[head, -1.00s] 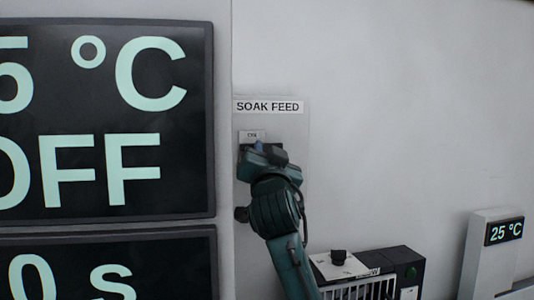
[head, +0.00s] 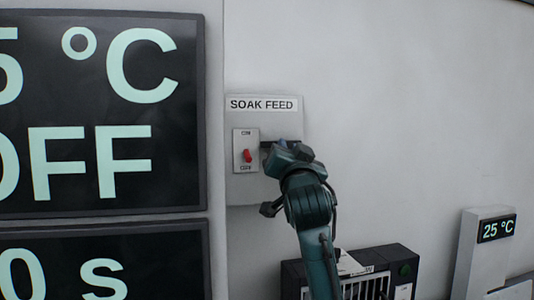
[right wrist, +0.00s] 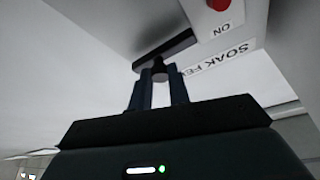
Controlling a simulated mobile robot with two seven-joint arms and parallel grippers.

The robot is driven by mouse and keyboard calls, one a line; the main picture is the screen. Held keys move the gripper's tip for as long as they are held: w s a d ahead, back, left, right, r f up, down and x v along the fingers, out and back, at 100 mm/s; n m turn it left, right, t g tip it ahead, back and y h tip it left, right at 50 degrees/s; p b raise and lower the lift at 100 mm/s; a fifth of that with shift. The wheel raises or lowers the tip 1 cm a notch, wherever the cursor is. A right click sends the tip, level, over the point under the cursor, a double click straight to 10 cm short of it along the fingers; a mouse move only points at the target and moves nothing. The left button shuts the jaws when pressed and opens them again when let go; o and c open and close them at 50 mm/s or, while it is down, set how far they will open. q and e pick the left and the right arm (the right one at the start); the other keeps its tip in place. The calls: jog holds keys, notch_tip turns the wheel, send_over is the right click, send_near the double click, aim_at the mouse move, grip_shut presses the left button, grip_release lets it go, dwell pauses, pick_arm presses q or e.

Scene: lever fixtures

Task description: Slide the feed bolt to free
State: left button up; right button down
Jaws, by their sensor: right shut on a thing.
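The feed bolt shows best in the right wrist view as a dark bar (right wrist: 168,47) with a small round dark knob (right wrist: 159,73). My right gripper (right wrist: 160,78) is shut on that knob, one finger on each side. In the head view my right gripper (head: 279,147) is at the panel under the SOAK FEED label (head: 262,104), just right of the switch plate, and hides most of the bolt. The plate carries a red switch (head: 247,156) between ON and OFF marks. The red part also shows in the right wrist view (right wrist: 220,4). My left gripper is out of view.
Large dark display boards (head: 100,120) fill the left side. A dark box with a grille (head: 370,270) stands below right, and a small white unit reading 25 °C (head: 485,240) is farther right. The wall right of the panel is bare.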

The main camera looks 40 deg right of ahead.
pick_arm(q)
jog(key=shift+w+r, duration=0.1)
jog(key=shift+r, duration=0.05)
pick_arm(e)
jog(key=shift+s+d, duration=0.45)
jog(key=shift+d, duration=0.35)
jog(key=shift+r, duration=0.1)
jog(key=c, duration=1.3)
grip_release()
jog(key=shift+d, duration=0.1)
pick_arm(q)
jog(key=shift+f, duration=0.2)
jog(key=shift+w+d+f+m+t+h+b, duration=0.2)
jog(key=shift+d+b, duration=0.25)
jog(key=shift+b, duration=0.95)
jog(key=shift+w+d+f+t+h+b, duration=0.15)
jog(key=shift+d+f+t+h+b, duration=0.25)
jog(key=shift+b, duration=1.05)
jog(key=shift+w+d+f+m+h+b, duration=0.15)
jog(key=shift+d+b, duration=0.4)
jog(key=shift+b, duration=0.85)
pick_arm(e)
jog(key=shift+v, duration=6.65)
